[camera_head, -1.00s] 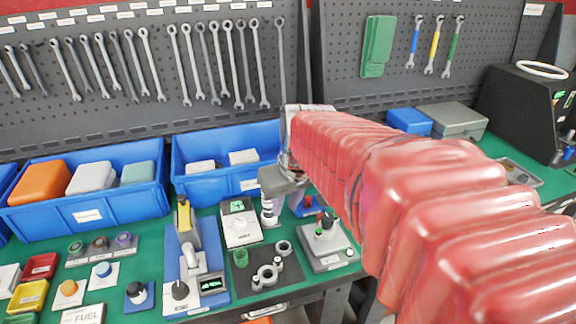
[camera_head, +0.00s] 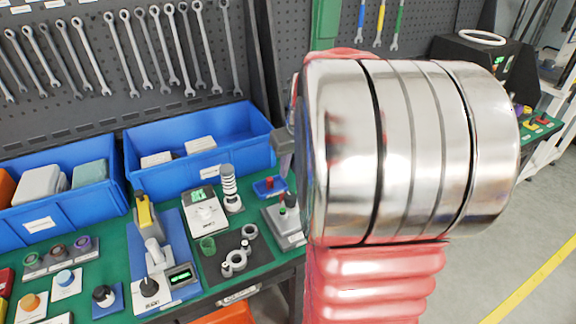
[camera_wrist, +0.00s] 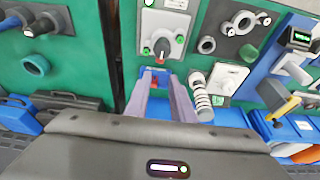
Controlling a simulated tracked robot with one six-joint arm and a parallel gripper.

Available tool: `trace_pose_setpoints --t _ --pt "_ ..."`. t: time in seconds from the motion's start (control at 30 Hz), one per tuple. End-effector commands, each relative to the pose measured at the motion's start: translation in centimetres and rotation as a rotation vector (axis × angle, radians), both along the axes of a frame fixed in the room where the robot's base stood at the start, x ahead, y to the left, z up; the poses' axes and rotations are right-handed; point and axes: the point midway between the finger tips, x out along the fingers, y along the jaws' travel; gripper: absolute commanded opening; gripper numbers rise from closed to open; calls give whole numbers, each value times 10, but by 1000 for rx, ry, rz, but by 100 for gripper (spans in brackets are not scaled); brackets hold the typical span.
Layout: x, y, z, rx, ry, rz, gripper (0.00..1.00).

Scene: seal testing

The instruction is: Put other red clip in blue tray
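The small blue tray (camera_head: 262,190) lies on the green bench, right of a white ribbed post. A small red piece (camera_head: 269,182) shows in it, probably a red clip. In the wrist view the blue tray (camera_wrist: 164,70) lies beyond my fingers, with red (camera_wrist: 160,82) showing in the gap between them. I cannot tell whether this is one clip or two. My gripper (camera_wrist: 162,78) is open, its two fingers apart, pointing down over the tray. In the head view my gripper (camera_head: 284,150) is mostly hidden behind my arm. No clip is clearly held.
The white ribbed post (camera_head: 229,188) and a grey device with a knob (camera_head: 284,226) stand close to the tray. Large blue bins (camera_head: 165,182) line the back of the bench. A dark plate with metal rings (camera_head: 262,255) lies in front.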

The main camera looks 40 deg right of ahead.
Motion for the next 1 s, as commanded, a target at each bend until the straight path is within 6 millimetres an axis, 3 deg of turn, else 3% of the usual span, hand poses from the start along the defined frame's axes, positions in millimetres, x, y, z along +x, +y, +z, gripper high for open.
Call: trace_pose_setpoints --t 0.27,1.0 --pt "5 -1 -19 3 2 1 22" --pt "34 -10 -116 2 3 -1 22"
